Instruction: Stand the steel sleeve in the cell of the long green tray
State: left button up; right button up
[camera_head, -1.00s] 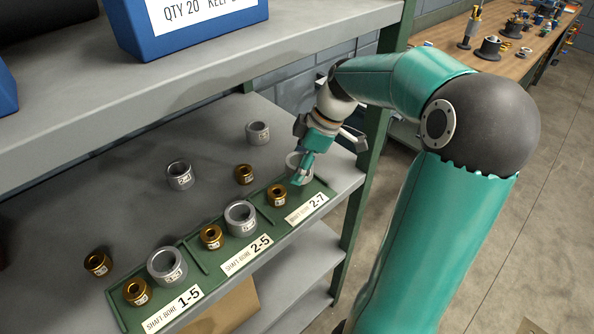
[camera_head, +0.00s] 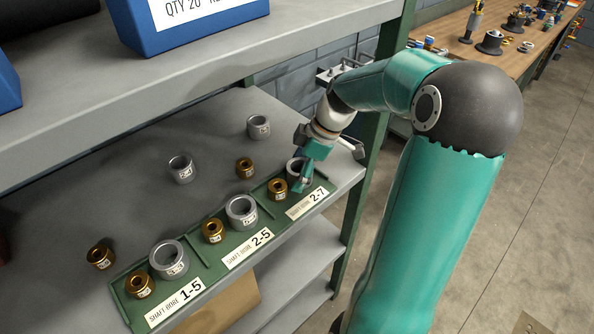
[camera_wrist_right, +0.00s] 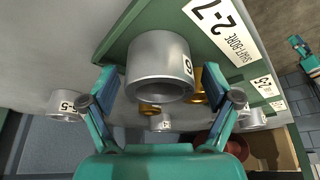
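A steel sleeve (camera_head: 293,164) is at the far right end of the long green tray (camera_head: 208,259), by the 2-7 label, partly hidden behind my right gripper (camera_head: 301,184). In the right wrist view the sleeve (camera_wrist_right: 158,55) appears upright against the green tray surface (camera_wrist_right: 190,32), with a number on its side. The fingers of my right gripper (camera_wrist_right: 160,92) are on either side of it, with a visible gap at each side. My left gripper is not in view.
Large steel sleeves (camera_head: 241,211) and brass bushings (camera_head: 277,188) stand in the tray. Two steel sleeves (camera_head: 181,169) (camera_head: 258,126) and two brass ones (camera_head: 244,168) (camera_head: 100,256) stand on the grey shelf behind. An upper shelf with a blue bin (camera_head: 190,30) overhangs; a green post (camera_head: 366,170) is close by.

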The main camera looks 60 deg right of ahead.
jog(key=shift+r, duration=0.2)
jog(key=shift+s+d+r, duration=0.15)
jog(key=shift+r, duration=0.15)
jog(key=shift+s+d+r, duration=0.2)
jog(key=shift+s+r, duration=0.15)
jog(key=shift+r, duration=0.1)
jog(key=shift+s+d+r, duration=0.15)
jog(key=shift+s+r, duration=0.15)
jog(key=shift+r, duration=0.15)
jog(key=s+d+b, duration=0.3)
jog(key=s+d, duration=0.2)
jog(key=s, duration=0.5)
jog(key=shift+r, duration=0.2)
